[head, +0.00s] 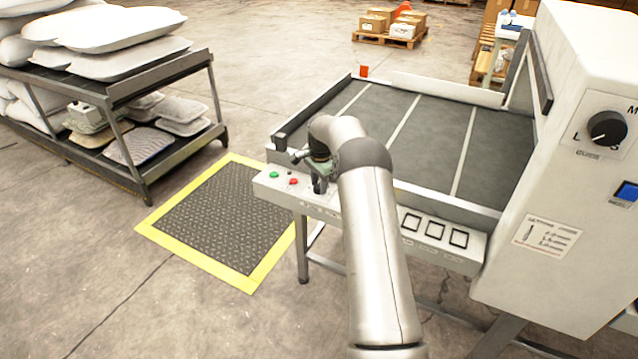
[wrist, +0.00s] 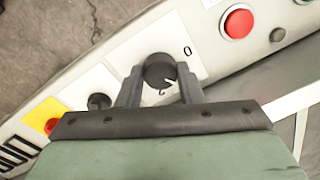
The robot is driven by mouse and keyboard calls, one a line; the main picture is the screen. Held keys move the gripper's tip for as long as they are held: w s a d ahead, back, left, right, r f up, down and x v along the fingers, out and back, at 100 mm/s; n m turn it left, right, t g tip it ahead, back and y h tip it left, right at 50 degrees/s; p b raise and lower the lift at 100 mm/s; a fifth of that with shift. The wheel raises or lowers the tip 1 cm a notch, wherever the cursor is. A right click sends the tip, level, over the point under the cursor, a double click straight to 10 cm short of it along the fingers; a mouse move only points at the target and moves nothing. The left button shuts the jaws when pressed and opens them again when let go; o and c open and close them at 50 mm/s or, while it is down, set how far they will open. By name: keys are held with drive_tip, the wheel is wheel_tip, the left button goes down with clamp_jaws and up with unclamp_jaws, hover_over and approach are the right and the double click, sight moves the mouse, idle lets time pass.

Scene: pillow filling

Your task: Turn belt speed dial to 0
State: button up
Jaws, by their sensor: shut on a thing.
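The belt speed dial (wrist: 160,70) is a round dark knob with a white pointer mark, on a white plate of the panel. In the wrist view a printed 0 (wrist: 187,50) shows to its upper right, and the pointer is turned to the lower right, off that 0. My gripper (wrist: 160,84) has one finger on each side of the knob and is shut on it. In the head view my gripper (head: 320,184) is at the conveyor's front control panel (head: 382,226); the dial itself is hidden there by my arm.
In the wrist view a red button (wrist: 238,22) lies right of the dial; a smaller dark knob (wrist: 98,101) and a red button on yellow (wrist: 52,126) lie left. The grey conveyor belt (head: 425,130) extends behind the panel. A white machine housing (head: 560,170) stands at right.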

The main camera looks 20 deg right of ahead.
drive_tip(key=n, duration=0.5)
drive_tip(key=shift+n+p, duration=0.35)
drive_tip(key=shift+n, duration=0.05)
drive_tip(key=n, duration=0.6)
drive_tip(key=shift+d, duration=0.1)
idle(0.6)
drive_tip(key=o, duration=1)
drive_tip(key=shift+r, duration=0.1)
drive_tip(key=r, duration=0.5)
drive_tip(key=r+p, duration=0.1)
drive_tip(key=r, duration=0.5)
drive_tip(key=d+r, duration=0.1)
drive_tip(key=r, duration=0.5)
drive_tip(key=shift+s+r+p, duration=0.15)
drive_tip(key=shift+p, duration=0.15)
